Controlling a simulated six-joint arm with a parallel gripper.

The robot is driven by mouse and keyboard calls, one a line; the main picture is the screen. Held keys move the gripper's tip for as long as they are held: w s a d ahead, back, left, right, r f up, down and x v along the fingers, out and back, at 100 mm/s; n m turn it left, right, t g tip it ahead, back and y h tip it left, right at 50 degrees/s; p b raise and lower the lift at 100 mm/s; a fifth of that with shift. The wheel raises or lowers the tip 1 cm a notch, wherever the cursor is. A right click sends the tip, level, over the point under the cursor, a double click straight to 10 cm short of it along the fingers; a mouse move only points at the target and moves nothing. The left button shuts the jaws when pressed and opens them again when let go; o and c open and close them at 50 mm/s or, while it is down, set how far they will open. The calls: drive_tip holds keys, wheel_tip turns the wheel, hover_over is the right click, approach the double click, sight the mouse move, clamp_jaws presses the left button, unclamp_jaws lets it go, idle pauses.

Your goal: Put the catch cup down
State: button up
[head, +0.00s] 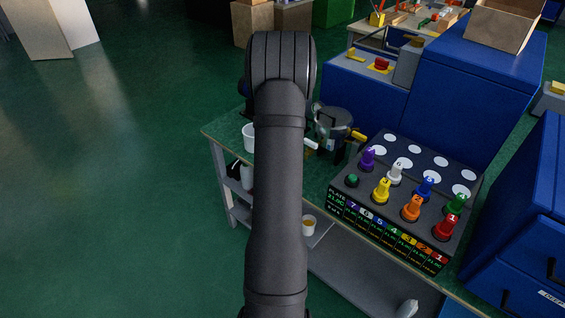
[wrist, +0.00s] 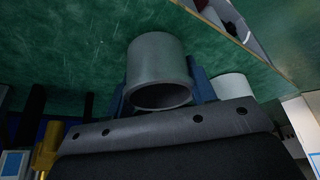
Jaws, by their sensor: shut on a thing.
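The catch cup appears to be the plain grey cylinder (wrist: 158,60) in the wrist view, with its dark open mouth toward the camera. My gripper (wrist: 160,88) is shut on it, with a blue finger showing on each side. The green bench top (wrist: 75,45) lies behind the cup; I cannot tell whether the cup touches it. In the head view my arm hides the gripper and the grey cup.
A white cup (head: 248,138) stands near the bench's left edge, partly behind my arm. A round dark machine (head: 332,125) is just right of the arm. A black console (head: 400,205) with coloured knobs fills the right. A small cup (head: 309,225) sits lower down.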

drive_tip(key=shift+f, duration=0.55)
drive_tip(key=shift+f, duration=0.15)
drive_tip(key=o, duration=1)
drive_tip(key=v, duration=1.1)
drive_tip(key=shift+r, duration=0.35)
drive_tip(key=shift+o, duration=0.5)
drive_tip(key=shift+s+r, duration=0.2)
drive_tip(key=shift+r, duration=0.1)
